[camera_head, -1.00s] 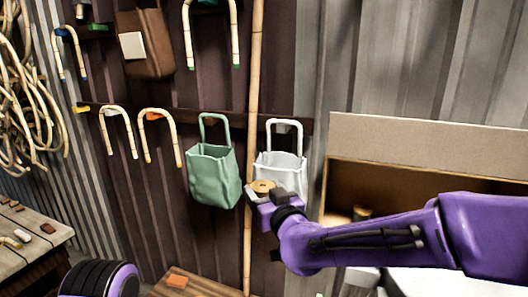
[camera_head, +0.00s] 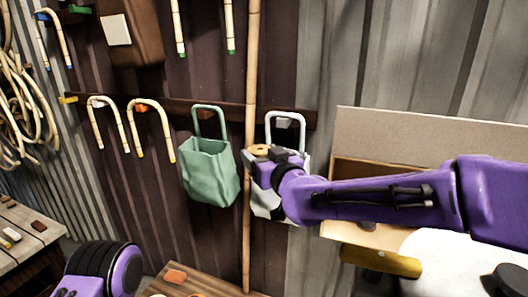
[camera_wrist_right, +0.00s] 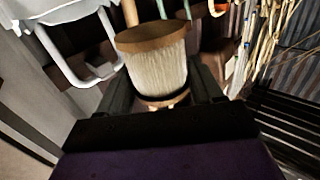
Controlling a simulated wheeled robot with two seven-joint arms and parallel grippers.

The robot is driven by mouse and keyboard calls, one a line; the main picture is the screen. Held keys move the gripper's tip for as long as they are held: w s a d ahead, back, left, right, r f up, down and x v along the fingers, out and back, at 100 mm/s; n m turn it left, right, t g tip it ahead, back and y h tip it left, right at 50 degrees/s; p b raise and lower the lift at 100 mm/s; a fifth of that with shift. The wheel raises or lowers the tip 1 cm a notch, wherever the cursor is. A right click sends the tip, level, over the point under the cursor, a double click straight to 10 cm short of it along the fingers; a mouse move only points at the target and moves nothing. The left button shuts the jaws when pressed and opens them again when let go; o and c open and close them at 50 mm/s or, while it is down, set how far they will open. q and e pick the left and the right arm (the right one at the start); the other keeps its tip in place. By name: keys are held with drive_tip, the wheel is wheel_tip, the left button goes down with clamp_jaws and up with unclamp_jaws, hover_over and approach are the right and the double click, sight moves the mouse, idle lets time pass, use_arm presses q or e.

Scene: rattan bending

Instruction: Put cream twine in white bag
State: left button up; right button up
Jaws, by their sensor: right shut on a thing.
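The cream twine is a spool with tan ends. Its top end (camera_head: 259,149) shows at the tip of my right gripper (camera_head: 262,158), which is shut on it. In the right wrist view, the cream windings (camera_wrist_right: 157,68) stand between the two fingers (camera_wrist_right: 160,98). The white bag (camera_head: 266,208) hangs by its handle from the wall rail. My gripper and forearm hide most of its front and opening. Part of the white bag (camera_wrist_right: 35,18) shows at upper left in the wrist view. I cannot tell whether the spool is over the opening or in front of it. My left gripper is out of view.
A green bag (camera_head: 210,172) hangs close to the left of the white bag. A bamboo pole (camera_head: 251,70) stands between them. Bent canes (camera_head: 151,115) hang on the dark rail (camera_head: 175,112). A tan box (camera_head: 425,140) stands at right, with a yellow cylinder (camera_head: 382,262) below it.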

drive_tip(key=shift+s+d+r, duration=0.15)
drive_tip(key=shift+s+r, duration=0.05)
drive_tip(key=shift+r, duration=0.15)
drive_tip(key=shift+w+d, duration=0.15)
drive_tip(key=shift+d, duration=0.05)
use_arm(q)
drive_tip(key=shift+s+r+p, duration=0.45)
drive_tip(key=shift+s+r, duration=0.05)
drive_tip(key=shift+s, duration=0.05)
use_arm(e)
drive_tip(key=w+d+f, duration=0.2)
drive_tip(key=w+d, duration=0.2)
drive_tip(key=w, duration=0.8)
drive_tip(key=shift+w, duration=0.1)
drive_tip(key=o, duration=1.2)
drive_tip(key=shift+c, duration=0.2)
